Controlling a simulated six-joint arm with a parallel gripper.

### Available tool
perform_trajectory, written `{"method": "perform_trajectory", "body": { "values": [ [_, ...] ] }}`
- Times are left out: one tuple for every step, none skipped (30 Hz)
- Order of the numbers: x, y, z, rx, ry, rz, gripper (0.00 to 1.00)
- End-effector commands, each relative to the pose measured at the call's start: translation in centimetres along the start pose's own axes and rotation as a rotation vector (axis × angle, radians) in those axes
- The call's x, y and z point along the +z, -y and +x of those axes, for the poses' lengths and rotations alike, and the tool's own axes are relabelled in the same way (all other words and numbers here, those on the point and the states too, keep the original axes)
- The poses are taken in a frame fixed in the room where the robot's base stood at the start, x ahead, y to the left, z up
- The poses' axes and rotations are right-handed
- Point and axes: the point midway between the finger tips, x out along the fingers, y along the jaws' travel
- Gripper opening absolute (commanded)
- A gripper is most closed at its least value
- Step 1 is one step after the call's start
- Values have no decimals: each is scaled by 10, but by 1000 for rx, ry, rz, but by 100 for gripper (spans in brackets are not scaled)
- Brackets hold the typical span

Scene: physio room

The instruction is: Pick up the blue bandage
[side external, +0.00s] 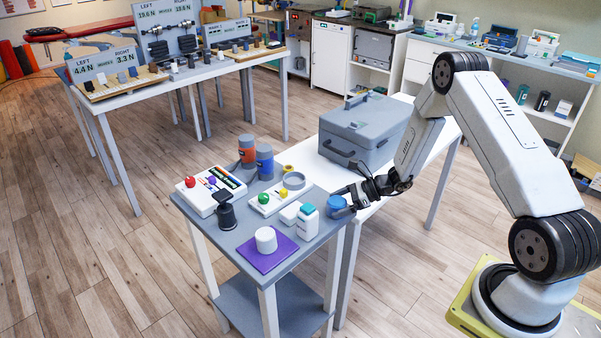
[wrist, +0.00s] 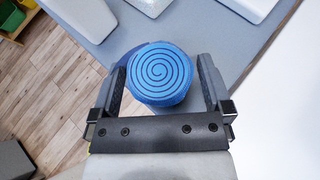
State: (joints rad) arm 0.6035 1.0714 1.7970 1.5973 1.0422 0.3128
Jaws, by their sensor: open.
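The blue bandage (side external: 337,203) is a roll near the right corner of the small grey table (side external: 226,238). In the wrist view the bandage (wrist: 160,74) shows its spiral end and lies between the two fingers. My gripper (side external: 352,198) is at the bandage from the right. The wrist view shows my gripper (wrist: 162,85) open, with a finger on each side of the roll. The left finger is very near the roll; I cannot tell whether it touches. A wider gap shows on the right.
A white bottle (side external: 308,222) stands just left of the bandage. A white roll (side external: 266,240) sits on a purple mat (side external: 281,252) at the front. Blue and orange dumbbells (side external: 264,162) stand at the back. A grey case (side external: 366,130) rests on the white table behind.

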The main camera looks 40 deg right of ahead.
Motion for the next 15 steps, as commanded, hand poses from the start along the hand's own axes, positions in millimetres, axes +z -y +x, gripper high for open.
{"method": "perform_trajectory", "body": {
  "values": [
    [0, 0, 4, 1, -1, -1, 100],
    [0, 0, 5, 1, -1, -1, 100],
    [0, 0, 6, 0, -1, -1, 100],
    [0, 0, 7, 0, -1, -1, 100],
    [0, 0, 7, 0, -1, 0, 100],
    [0, 0, 7, -1, -1, 0, 100],
    [0, 0, 7, -1, -1, 0, 100],
    [0, 0, 7, -1, -1, 0, 100],
    [0, 0, 7, -1, -1, 0, 100],
    [0, 0, 6, -1, -1, 0, 100],
    [0, 0, 6, -1, -1, 0, 100],
    [0, 0, 6, -1, -1, 0, 100],
    [0, 0, 6, -1, -1, 0, 100],
    [0, 0, 6, -1, -1, 0, 100],
    [0, 0, 6, -1, -1, 0, 100]
  ]
}}
